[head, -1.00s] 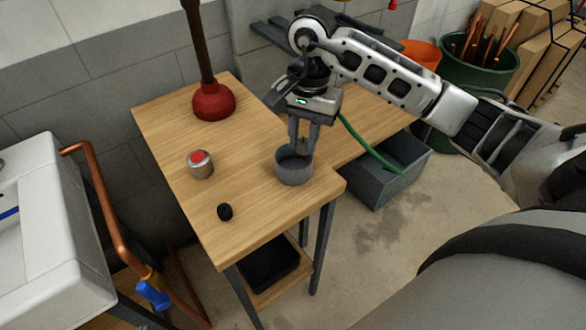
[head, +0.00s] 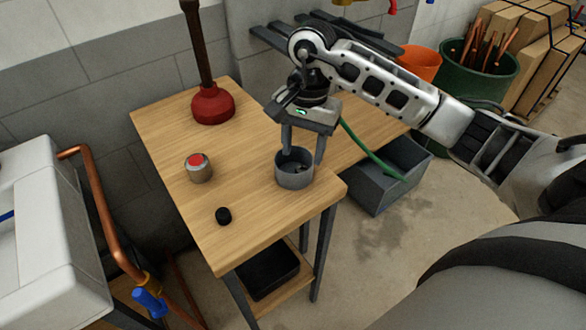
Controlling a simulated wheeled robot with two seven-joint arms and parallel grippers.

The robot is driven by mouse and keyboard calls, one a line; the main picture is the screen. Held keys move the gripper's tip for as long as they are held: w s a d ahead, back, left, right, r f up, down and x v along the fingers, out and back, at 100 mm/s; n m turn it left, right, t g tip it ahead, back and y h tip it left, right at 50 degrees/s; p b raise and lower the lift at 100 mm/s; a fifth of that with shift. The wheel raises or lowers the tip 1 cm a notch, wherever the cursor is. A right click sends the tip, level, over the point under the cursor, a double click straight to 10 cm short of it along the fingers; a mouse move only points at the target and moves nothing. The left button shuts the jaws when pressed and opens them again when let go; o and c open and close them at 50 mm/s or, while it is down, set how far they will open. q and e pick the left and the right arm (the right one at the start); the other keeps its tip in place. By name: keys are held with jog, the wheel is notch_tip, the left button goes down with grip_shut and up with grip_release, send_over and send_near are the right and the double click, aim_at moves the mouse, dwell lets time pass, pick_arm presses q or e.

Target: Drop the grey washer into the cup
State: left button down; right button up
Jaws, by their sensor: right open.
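The grey cup (head: 294,178) stands upright near the front right corner of the wooden bench. My right gripper (head: 303,156) is right over the cup's mouth with its fingers spread apart, and nothing shows between them. A small greyish shape (head: 302,168) shows inside the cup; it may be the grey washer, but it is too small and shaded to be sure. No washer shows elsewhere on the bench. My left gripper is not in view.
A green hose (head: 370,155) hangs by a grey bin (head: 378,185). A copper pipe (head: 98,205) rises at left.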

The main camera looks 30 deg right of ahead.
pick_arm(q)
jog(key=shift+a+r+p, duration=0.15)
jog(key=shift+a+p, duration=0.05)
jog(key=shift+p, duration=0.5)
pick_arm(e)
notch_tip(320, 180, up, 15)
jog(key=w+d, duration=0.1)
jog(key=shift+d, duration=0.25)
jog(key=shift+r, duration=0.1)
